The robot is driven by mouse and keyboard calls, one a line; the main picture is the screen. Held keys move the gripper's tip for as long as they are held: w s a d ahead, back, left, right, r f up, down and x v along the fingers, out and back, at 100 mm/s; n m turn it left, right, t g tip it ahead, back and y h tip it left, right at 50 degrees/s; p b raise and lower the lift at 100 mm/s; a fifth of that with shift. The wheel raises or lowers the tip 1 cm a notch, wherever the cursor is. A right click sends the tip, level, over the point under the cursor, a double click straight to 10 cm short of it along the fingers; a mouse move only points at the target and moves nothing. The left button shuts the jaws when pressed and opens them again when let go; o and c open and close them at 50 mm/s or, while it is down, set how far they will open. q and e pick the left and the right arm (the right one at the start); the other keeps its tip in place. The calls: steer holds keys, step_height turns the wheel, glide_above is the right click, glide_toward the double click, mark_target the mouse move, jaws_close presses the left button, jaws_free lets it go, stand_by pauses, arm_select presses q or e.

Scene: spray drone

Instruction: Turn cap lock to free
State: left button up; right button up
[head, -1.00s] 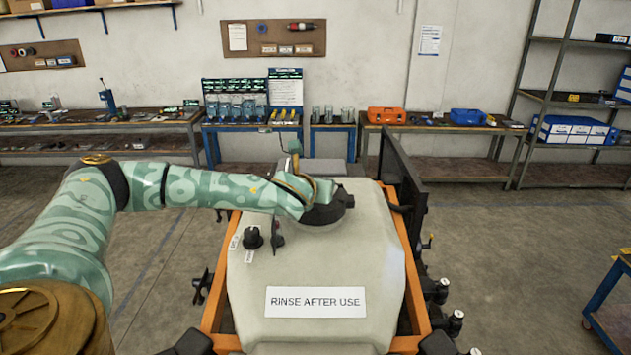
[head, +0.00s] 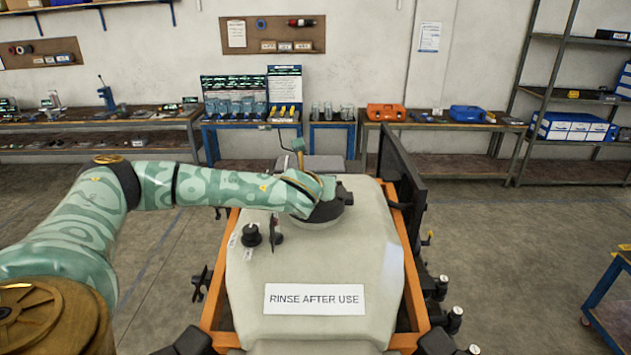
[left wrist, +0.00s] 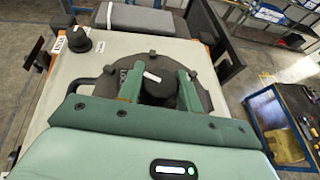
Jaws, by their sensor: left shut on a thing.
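The drone's pale tank (head: 310,265) sits in an orange frame, with a round black cap (head: 328,212) on its top. In the left wrist view the cap (left wrist: 203,82) lies under my gripper, with a dark round knob bearing a white bar (left wrist: 152,77) at its middle. My left gripper (left wrist: 157,88) has its two green fingers on either side of this knob, shut on it. In the head view my left gripper (head: 322,190) hides part of the cap. My right gripper is not in view.
A black knob (head: 251,235) with small labels and a thin dark lever (head: 277,231) stand on the tank left of the cap. A tall dark panel (head: 403,180) rises along the right side. Workbenches line the back wall.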

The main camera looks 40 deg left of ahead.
arm_select(q)
steer(key=n+g+y, duration=0.4)
steer(key=n, duration=0.1)
steer(key=shift+d+f, duration=0.1)
steer(key=n+g+y, duration=0.1)
steer(key=n+g, duration=0.1)
steer(key=n+g+y, duration=0.1)
steer(key=n+g, duration=0.1)
steer(key=shift+g+y, duration=0.3)
steer(key=shift+g, duration=0.1)
steer(key=n+g, duration=0.4)
steer(key=shift+n+g+b, duration=0.4)
steer(key=shift+n+g, duration=0.9)
steer(key=shift+g, duration=0.2)
steer(key=shift+n+g, duration=0.3)
steer(key=shift+r, duration=0.2)
steer(key=o, duration=1)
